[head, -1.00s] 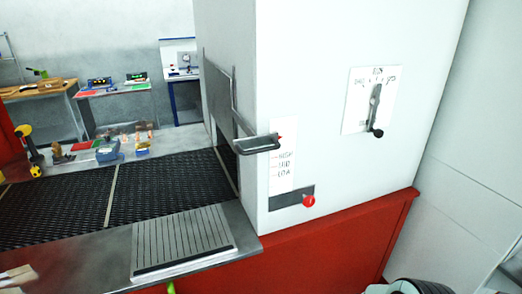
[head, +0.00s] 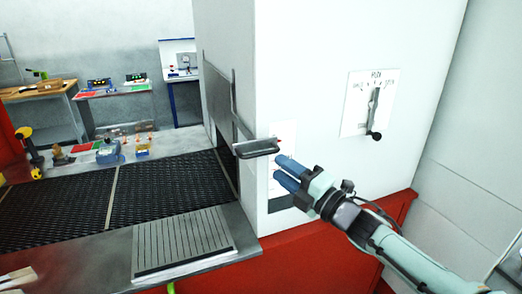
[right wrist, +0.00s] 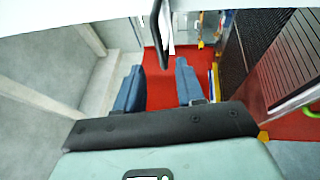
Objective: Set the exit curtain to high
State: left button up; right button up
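The exit curtain (head: 218,92) is a grey metal plate at the opening in the white housing's left side. Its dark bar handle (head: 257,148) sticks out near the top of a white scale label (head: 285,133). A small red pointer shows at the handle's right end, near the label top; the lower marks are mostly covered by my gripper. My right gripper (head: 276,168) has blue fingers and is just below and right of the handle. In the right wrist view its fingers (right wrist: 158,88) are apart and empty, with the handle (right wrist: 164,38) ahead between them. My left gripper is not in view.
A dial with a dark lever (head: 375,110) is on the housing to the right. The dark mesh belt (head: 60,205) runs into the opening at left. A grooved metal plate (head: 180,240) lies in front of it. Red base (head: 310,255) is below the housing.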

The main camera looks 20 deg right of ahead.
aim_at(261, 152)
jog(key=p+x, duration=0.1)
jog(key=x, duration=0.7)
jog(key=shift+p, duration=0.4)
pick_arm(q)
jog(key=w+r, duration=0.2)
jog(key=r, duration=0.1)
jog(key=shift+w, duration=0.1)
pick_arm(e)
jog(key=shift+f, duration=0.1)
grip_shut()
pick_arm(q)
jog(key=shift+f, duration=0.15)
pick_arm(e)
jog(key=shift+f, duration=0.1)
